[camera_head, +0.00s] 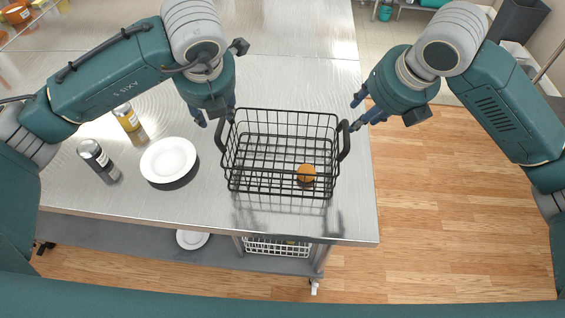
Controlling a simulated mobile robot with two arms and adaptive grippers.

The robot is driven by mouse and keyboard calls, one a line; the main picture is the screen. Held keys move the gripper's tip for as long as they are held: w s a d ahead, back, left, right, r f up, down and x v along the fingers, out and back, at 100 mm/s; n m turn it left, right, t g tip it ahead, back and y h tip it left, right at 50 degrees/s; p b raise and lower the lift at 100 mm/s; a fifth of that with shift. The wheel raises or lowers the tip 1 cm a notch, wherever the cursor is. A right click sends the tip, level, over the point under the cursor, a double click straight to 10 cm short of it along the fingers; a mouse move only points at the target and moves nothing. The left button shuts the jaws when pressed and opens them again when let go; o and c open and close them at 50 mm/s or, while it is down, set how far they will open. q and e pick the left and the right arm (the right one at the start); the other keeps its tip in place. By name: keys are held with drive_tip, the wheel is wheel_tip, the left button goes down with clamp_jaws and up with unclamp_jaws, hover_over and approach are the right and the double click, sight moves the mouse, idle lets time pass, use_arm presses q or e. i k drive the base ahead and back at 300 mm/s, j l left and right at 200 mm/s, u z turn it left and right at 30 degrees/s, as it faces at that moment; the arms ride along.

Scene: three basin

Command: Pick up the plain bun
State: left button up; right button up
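A small round orange-brown bun (306,173) lies inside a black wire basket (282,112), towards its front right. The basket stands on the steel table, with a dark handle at each end. My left gripper (216,118) is at the basket's back left, close to the left handle. Its fingers are spread, with nothing visible between them. My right gripper (356,112) is at the basket's back right, near the right handle and the table's right edge. Its fingers are also apart and look empty. I cannot tell whether either gripper touches a handle.
A white plate (168,159), a dark bottle (95,155) and a yellow-labelled bottle (127,118) stand left of the basket on the steel table (240,213). A lower shelf holds another plate (192,239) and a white basket (278,247). Wooden floor is clear at right.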

sight(306, 168)
drive_tip(key=k+l, duration=0.3)
drive_tip(key=k, duration=0.15)
drive_tip(key=k+l, duration=0.25)
drive_tip(key=k, duration=0.2)
drive_tip(key=k+l, duration=0.3)
drive_tip(key=k, duration=0.2)
